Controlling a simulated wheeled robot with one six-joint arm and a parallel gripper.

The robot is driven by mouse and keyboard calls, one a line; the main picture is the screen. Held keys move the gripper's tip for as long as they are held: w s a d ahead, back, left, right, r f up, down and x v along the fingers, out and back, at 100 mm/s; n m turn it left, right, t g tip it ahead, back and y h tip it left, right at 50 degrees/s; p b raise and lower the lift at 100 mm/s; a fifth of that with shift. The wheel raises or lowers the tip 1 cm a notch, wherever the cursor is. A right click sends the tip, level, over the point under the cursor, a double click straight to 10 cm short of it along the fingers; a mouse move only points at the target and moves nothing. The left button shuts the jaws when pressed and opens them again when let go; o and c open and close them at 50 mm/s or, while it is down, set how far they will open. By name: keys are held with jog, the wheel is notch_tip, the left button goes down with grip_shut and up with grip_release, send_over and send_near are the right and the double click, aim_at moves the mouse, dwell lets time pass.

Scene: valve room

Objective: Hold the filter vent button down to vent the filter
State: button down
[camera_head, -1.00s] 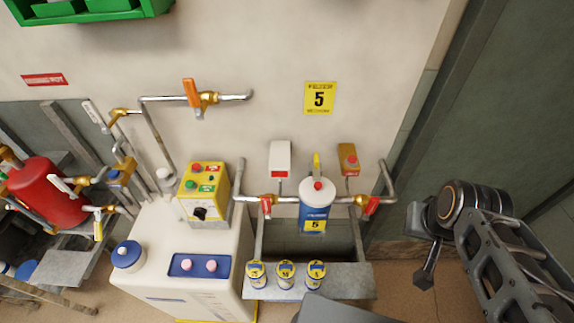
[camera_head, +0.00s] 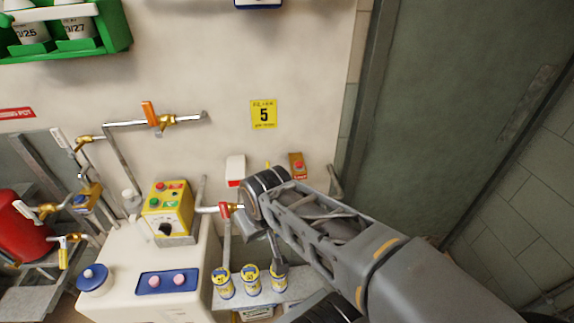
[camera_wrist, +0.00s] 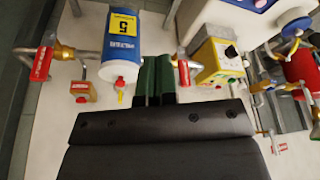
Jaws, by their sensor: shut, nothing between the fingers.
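The filter (camera_wrist: 121,45) is a blue canister with a white cap and a yellow "5" label. It appears upside down in the wrist view, left of my gripper (camera_wrist: 153,62). My arm hides it in the head view. My gripper (camera_head: 279,264) is shut and empty, pointing down in front of the pipework. It looks beside the filter; I cannot tell whether it touches. A yellow-brown wall box with a red button (camera_head: 298,165) is above the arm; it also shows in the wrist view (camera_wrist: 82,92).
Red-handled valves (camera_wrist: 41,63) (camera_wrist: 184,72) flank the filter. A yellow control box (camera_head: 168,212) stands on the white cabinet (camera_head: 130,260) at left. Several small cans (camera_head: 251,280) stand on a low shelf. A yellow "5" sign (camera_head: 263,114) hangs above.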

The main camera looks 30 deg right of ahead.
notch_tip(320, 180, up, 9)
jog(key=m+t+y+p, duration=0.2)
jog(key=m+t+p, duration=0.4)
jog(key=m, duration=1.8)
send_over(299, 164)
jog(key=shift+g+y+p, duration=0.3)
jog(key=shift+g+p, duration=0.05)
jog(key=shift+g, duration=0.05)
jog(key=shift+f, duration=0.1)
notch_tip(299, 164, down, 9)
jog(key=b, duration=0.7)
jog(key=shift+r, duration=0.2)
jog(key=shift+f+b, duration=0.15)
jog(key=shift+b, duration=0.25)
